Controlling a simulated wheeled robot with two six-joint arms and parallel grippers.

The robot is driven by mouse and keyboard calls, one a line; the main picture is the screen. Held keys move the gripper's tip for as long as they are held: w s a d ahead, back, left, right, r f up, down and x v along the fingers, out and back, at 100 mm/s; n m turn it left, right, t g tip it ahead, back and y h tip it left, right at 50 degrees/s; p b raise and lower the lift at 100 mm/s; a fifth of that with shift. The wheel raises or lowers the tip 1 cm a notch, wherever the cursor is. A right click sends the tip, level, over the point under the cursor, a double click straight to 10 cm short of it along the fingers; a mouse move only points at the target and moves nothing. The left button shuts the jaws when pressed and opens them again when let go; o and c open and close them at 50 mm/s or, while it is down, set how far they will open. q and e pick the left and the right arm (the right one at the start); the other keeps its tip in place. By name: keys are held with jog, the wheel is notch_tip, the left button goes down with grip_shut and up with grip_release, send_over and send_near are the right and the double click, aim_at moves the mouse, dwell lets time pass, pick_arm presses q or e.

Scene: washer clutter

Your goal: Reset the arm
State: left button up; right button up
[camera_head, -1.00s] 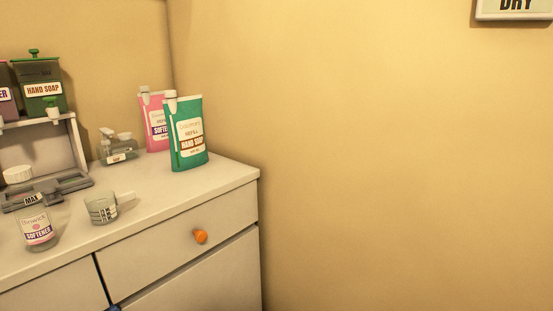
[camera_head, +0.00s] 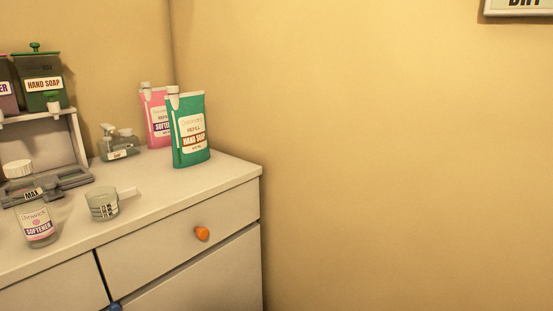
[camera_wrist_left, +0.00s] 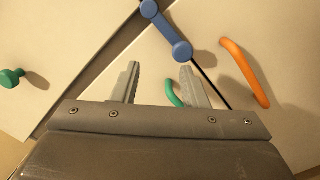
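My left gripper (camera_wrist_left: 158,85) shows in the left wrist view with its two fingers spread apart and nothing between them. It is in front of light cabinet fronts. Beyond the fingers are a blue handle (camera_wrist_left: 180,48), an orange handle (camera_wrist_left: 244,72) and a green handle (camera_wrist_left: 173,94) partly hidden by the right finger. A green knob (camera_wrist_left: 11,79) is at the left. Neither gripper shows in the head view. My right gripper is in no frame.
The cabinet top (camera_head: 160,190) holds a green hand soap refill (camera_head: 189,130), a pink softener refill (camera_head: 154,115), a measuring cup (camera_head: 103,204), a softener jar (camera_head: 38,225) and a dispenser stand (camera_head: 78,140). An orange knob (camera_head: 202,234) is on the drawer.

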pick_arm(q)
jog(key=shift+s+d+f+n+g, duration=0.2)
jog(key=shift+d+f, duration=0.15)
jog(key=shift+d, duration=0.15)
jog(key=shift+s+d+f+n+g, duration=0.2)
jog(key=shift+d+f, duration=0.15)
jog(key=shift+d, duration=0.15)
jog(key=x, duration=0.6)
jog(key=shift+w+r, duration=0.25)
jog(key=shift+w, duration=0.25)
